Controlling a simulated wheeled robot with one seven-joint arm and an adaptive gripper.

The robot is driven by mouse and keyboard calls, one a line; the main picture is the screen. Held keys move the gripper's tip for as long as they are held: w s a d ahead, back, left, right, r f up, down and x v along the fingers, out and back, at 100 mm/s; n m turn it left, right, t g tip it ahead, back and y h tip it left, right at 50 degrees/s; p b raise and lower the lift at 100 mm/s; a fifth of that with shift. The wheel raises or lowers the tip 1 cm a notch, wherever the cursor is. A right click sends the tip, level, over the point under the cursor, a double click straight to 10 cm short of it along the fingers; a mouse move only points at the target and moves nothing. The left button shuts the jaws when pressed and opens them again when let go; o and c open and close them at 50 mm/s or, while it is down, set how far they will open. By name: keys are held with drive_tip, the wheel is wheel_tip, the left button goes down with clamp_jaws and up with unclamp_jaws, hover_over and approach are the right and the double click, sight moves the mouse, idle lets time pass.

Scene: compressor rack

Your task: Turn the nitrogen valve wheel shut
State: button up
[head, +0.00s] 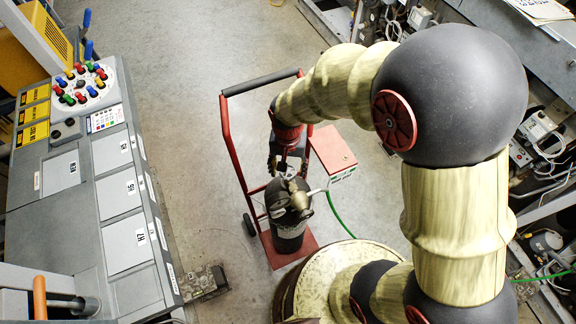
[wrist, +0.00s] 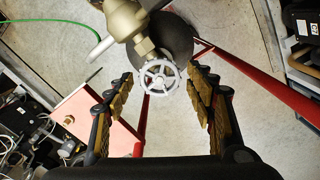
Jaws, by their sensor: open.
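The nitrogen valve wheel (wrist: 159,78) is a small light-grey spoked handwheel on a brass valve body (wrist: 128,22), seen in the wrist view. The valve tops a dark nitrogen cylinder (head: 289,232) standing on a red trolley (head: 231,150) in the head view. My gripper (wrist: 168,88) is open, with one ridged finger on each side of the wheel and visible gaps between. In the head view my gripper (head: 285,165) is above the cylinder top and partly hides the wheel. How far the fingertips are from the wheel in depth is hard to tell.
A red box (head: 333,150) sits beside the trolley, with a green hose (head: 340,214) running from near it. A grey control console (head: 112,200) stands at the left, racks with equipment (head: 540,130) at the right. Floor (head: 200,60) behind the trolley is clear.

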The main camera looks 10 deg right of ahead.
drive_tip(key=n+p, duration=0.1)
drive_tip(key=n, duration=0.5)
drive_tip(key=shift+c, duration=0.3)
drive_tip(key=c, duration=0.7)
drive_tip(key=shift+c, duration=0.7)
drive_tip(key=shift+f, duration=0.1)
idle(0.4)
drive_tip(key=shift+s+m, duration=0.1)
drive_tip(key=shift+m, duration=3.2)
